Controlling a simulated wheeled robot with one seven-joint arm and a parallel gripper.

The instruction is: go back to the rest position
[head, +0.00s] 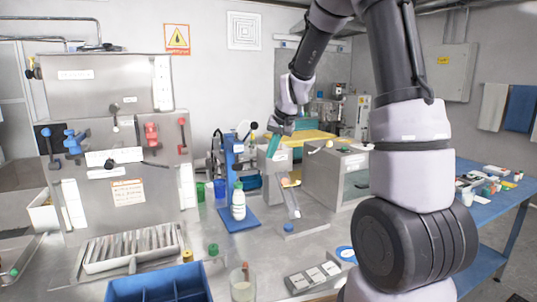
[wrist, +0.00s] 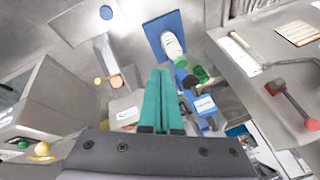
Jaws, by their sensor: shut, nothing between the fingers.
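My gripper (head: 273,146) hangs in the air above the bench, near the top of a grey box (head: 275,180) with a sloping metal chute (head: 289,202). Its teal fingers point downward. In the wrist view the two teal fingers (wrist: 160,101) lie together with nothing between them. The chute also shows in the wrist view (wrist: 106,55), with an orange round thing (wrist: 116,81) at its upper end. I cannot tell whether the fingers touch the box, but they look apart from it.
A white bottle (head: 238,204) stands on a blue mat (head: 247,221), near a blue upright device (head: 232,160). A steel panel with levers (head: 110,140) stands left. A blue bin (head: 158,285), a jar (head: 243,284) and a tray of slots (head: 130,249) occupy the front. A blue table (head: 490,208) is right.

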